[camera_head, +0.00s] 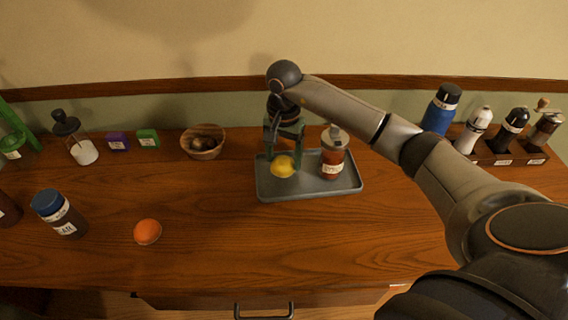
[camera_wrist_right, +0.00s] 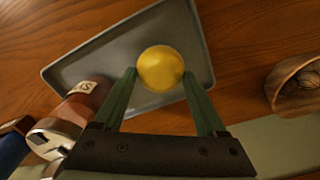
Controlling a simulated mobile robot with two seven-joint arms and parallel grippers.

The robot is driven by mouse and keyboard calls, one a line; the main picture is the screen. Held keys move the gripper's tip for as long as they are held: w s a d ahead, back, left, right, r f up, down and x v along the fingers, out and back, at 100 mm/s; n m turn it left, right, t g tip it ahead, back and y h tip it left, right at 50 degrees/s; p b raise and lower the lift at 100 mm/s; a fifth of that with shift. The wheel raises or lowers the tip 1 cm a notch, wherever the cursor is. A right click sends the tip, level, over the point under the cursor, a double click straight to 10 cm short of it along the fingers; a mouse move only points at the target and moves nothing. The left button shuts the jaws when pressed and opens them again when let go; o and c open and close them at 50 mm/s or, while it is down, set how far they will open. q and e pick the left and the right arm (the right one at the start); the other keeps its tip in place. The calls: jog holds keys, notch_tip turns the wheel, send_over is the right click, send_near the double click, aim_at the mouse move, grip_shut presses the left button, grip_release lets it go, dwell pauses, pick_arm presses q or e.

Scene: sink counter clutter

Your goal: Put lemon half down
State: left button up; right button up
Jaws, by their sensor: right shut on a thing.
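The yellow lemon half (camera_head: 284,167) is over the left part of a grey tray (camera_head: 315,190) in the head view. My right gripper (camera_head: 283,157) reaches down from above, with its green fingers shut on the lemon half. In the right wrist view the lemon half (camera_wrist_right: 160,67) sits between the fingertips, with the tray (camera_wrist_right: 95,62) behind it. I cannot tell whether its underside touches the tray. My left gripper is not in view.
A jar with a red-brown filling (camera_head: 333,155) stands on the tray, right of the gripper. A wooden bowl (camera_head: 203,142) is left of the tray. An orange (camera_head: 147,231) and a blue-capped bottle (camera_head: 60,212) are at the front left. The counter before the tray is clear.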

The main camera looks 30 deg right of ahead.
aim_at(284, 157)
jog(key=shift+w+d+f+p, duration=0.1)
jog(key=shift+f+p, duration=0.3)
jog(key=shift+f, duration=1.25)
jog(key=shift+f, duration=0.15)
jog(key=o, duration=1.3)
notch_tip(284, 157, up, 12)
jog(key=shift+r+b, duration=0.15)
jog(key=shift+b, duration=0.55)
